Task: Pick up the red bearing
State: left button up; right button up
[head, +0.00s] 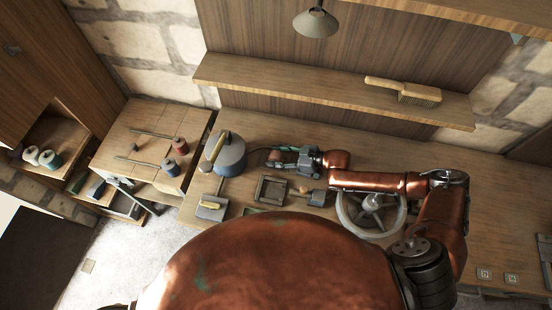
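My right gripper (277,157) reaches in from the right over the workbench, its fingers pointing left. A small reddish piece (275,155), which looks like the red bearing, shows at its fingertips. The view is too small to tell whether the fingers close on it or only stand around it, or whether it rests on the bench. Another reddish round part (180,146) stands on the left wooden cabinet, beside a grey round part (170,167). My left gripper is not in view.
A blue-grey pot (228,155) stands left of the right gripper on the workbench (470,225). A square tray (270,190) and a spoked wheel (372,212) lie nearer. A shelf with a brush (403,91) runs above. A lamp (316,22) hangs overhead.

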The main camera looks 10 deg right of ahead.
grip_shut()
dwell(0.3)
jog(key=shift+r, duration=0.25)
